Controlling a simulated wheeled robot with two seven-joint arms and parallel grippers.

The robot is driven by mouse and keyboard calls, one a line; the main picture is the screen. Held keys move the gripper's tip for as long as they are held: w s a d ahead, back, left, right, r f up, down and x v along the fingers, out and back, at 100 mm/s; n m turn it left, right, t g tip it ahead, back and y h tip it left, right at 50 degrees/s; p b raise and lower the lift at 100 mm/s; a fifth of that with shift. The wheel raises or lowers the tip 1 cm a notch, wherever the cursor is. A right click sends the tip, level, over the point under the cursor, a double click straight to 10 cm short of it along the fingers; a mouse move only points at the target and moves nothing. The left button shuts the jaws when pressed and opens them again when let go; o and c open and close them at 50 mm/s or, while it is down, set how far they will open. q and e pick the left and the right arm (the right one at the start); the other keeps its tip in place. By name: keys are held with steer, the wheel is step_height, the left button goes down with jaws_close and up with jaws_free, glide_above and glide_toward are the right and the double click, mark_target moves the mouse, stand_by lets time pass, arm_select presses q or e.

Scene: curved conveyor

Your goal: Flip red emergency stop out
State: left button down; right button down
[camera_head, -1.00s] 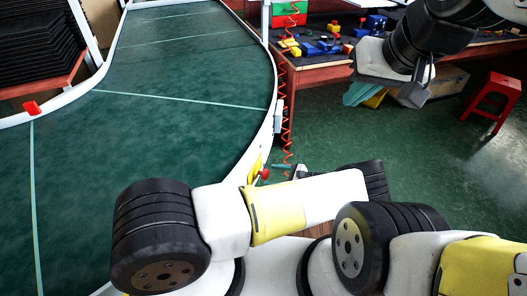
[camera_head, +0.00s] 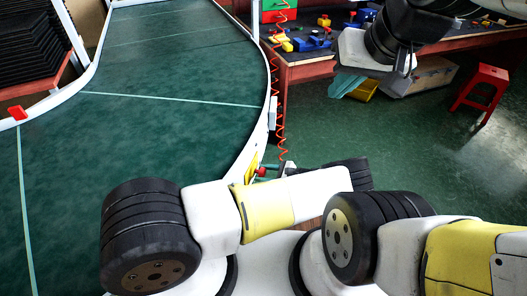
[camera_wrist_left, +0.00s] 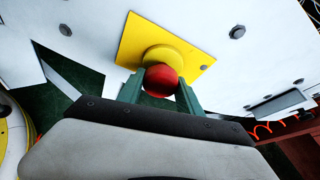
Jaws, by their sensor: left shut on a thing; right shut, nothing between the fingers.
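The red emergency stop (camera_wrist_left: 161,80) is a round red knob on a yellow base and square yellow plate (camera_wrist_left: 192,62), fixed to a white panel. In the head view the red knob (camera_head: 261,172) shows small at the conveyor's outer side. My left gripper (camera_wrist_left: 160,92) has its two green fingers on either side of the knob and is shut on it. In the head view this gripper (camera_head: 270,168) is partly hidden by my arm. My right gripper (camera_head: 405,66) is shut and empty, up at the right over the floor, far from the knob.
The green curved conveyor (camera_head: 160,110) with its white rim fills the left. A red coiled cable (camera_head: 281,120) hangs beside it. A workbench (camera_head: 312,68) with coloured parts stands behind, and a red stool (camera_head: 482,90) at the right. Green floor lies between.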

arm_select(q)
steer(key=shift+s+d, duration=0.25)
steer(key=shift+d, duration=0.7)
steer(key=c, duration=0.8)
jaws_free()
steer(key=shift+s+r, duration=0.1)
